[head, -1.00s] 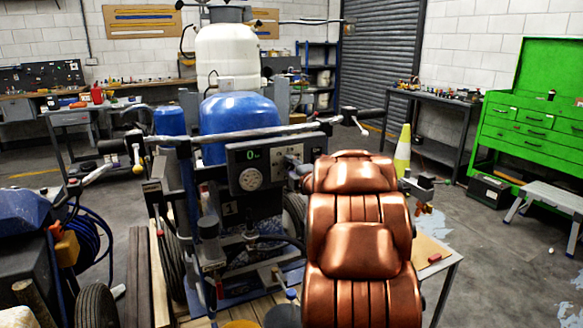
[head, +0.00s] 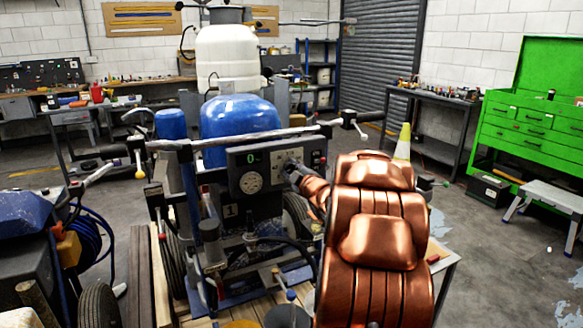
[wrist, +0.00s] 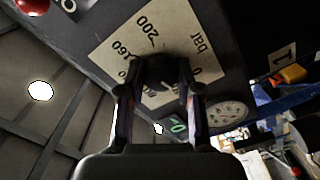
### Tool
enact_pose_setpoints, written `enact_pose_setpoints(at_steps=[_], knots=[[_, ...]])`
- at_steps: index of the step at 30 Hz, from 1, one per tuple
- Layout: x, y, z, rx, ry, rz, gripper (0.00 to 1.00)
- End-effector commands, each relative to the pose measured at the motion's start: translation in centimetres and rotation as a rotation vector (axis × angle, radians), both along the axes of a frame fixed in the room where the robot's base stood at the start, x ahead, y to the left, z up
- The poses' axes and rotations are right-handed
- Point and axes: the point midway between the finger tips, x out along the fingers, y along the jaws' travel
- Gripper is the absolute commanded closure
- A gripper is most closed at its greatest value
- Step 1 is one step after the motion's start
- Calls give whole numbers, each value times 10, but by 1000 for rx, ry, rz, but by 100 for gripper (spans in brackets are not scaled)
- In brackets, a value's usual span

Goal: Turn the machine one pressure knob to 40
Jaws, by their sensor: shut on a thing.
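Machine one is the striper with a dark control panel (head: 236,187) and a "1" label (head: 231,210). Its round pressure knob (wrist: 156,70) is black and sits on a pale scale plate (wrist: 118,45) marked with numbers such as 200 and 160, and "bar". My gripper (wrist: 160,90) is shut on the knob, one finger on each side. The knob's pointer and the lower scale marks are hidden or too dark to read. A green display (head: 251,157) reads 0.
A round gauge (head: 251,182) sits left of the knob on the panel. A red button (wrist: 33,5) is beside the plate. A handlebar (head: 235,137) runs just above the panel. Another machine (head: 40,215) stands at left. Floor at right is partly clear.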

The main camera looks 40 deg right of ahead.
Motion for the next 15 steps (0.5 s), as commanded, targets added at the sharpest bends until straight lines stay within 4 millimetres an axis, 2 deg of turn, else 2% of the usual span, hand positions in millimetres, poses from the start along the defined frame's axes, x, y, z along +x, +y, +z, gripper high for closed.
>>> enact_pose_setpoints(at_steps=[6, 15], knots=[[0, 0, 0, 139, -45, 0, 100], [0, 1, -1, 242, -81, 1, 100]])
